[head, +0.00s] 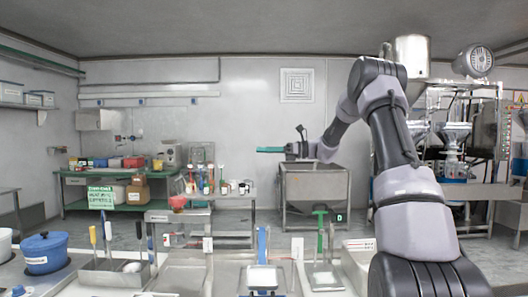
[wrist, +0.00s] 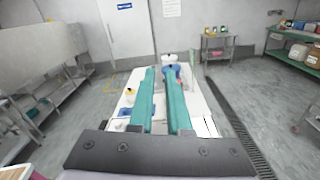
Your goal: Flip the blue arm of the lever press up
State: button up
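The lever press with the blue arm (head: 262,242) stands at the bottom middle of the head view, above a pale plate (head: 262,277). The blue arm shows as a narrow upright strip; its exact tilt is hard to tell. My gripper (head: 262,150) is held high above and beyond the counter, its teal fingers pointing left. It is well apart from the press. In the wrist view my gripper (wrist: 161,72) has two parallel teal fingers with an empty gap between them. I cannot make out the blue arm there.
A green-handled press (head: 320,235) stands right of the blue one. A blue pot (head: 46,252) and upright-handled tools (head: 107,240) are at left. The air around my gripper is clear.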

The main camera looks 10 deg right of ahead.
jog(key=o, duration=0.3)
jog(key=shift+d, duration=0.1)
jog(key=d, duration=0.3)
jog(key=s+d, duration=0.1)
jog(key=d, duration=0.3)
jog(key=s+d, duration=0.1)
jog(key=d, duration=0.2)
jog(key=shift+d, duration=0.2)
jog(key=shift+c, duration=0.3)
